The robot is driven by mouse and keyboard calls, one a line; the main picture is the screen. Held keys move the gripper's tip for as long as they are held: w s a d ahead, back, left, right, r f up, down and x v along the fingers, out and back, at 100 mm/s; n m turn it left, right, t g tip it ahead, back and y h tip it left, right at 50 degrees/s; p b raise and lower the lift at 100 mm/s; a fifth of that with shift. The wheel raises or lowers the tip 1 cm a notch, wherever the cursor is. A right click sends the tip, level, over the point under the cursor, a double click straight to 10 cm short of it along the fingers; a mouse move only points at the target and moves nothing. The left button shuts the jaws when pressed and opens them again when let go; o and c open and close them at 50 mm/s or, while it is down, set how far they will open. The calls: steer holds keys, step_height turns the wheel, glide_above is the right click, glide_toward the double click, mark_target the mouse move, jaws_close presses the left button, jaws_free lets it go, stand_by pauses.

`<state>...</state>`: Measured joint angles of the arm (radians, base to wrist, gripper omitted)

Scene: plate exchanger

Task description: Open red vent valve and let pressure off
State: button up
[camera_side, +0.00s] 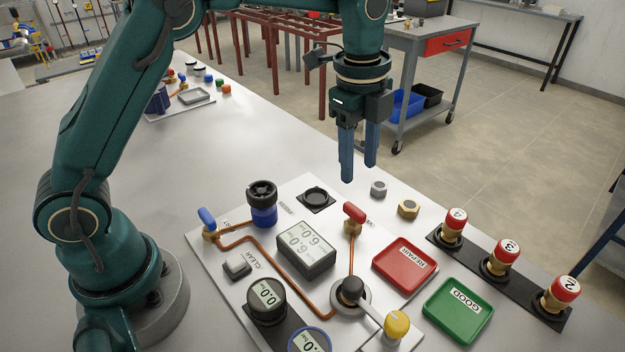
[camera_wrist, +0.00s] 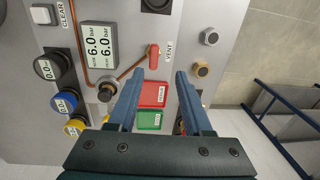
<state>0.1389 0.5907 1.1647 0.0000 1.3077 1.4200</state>
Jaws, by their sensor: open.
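The red vent valve (camera_side: 354,213) has a red handle on a brass body, joined to a copper pipe on the grey panel. In the wrist view its red handle (camera_wrist: 154,57) lies beside the printed word VENT. My gripper (camera_side: 358,180) is open and empty, above the far edge of the panel. The pressure display (camera_side: 306,249) shows 6.0 bar on both lines.
Two nuts (camera_side: 408,209) sit near the far edge.

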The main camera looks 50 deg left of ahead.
mark_target(355, 208)
steer(key=shift+g, duration=0.5)
steer(key=f, duration=0.7)
steer(key=shift+s+d, duration=0.2)
steer(key=shift+d, duration=0.1)
steer(key=shift+f, duration=0.7)
jaws_close()
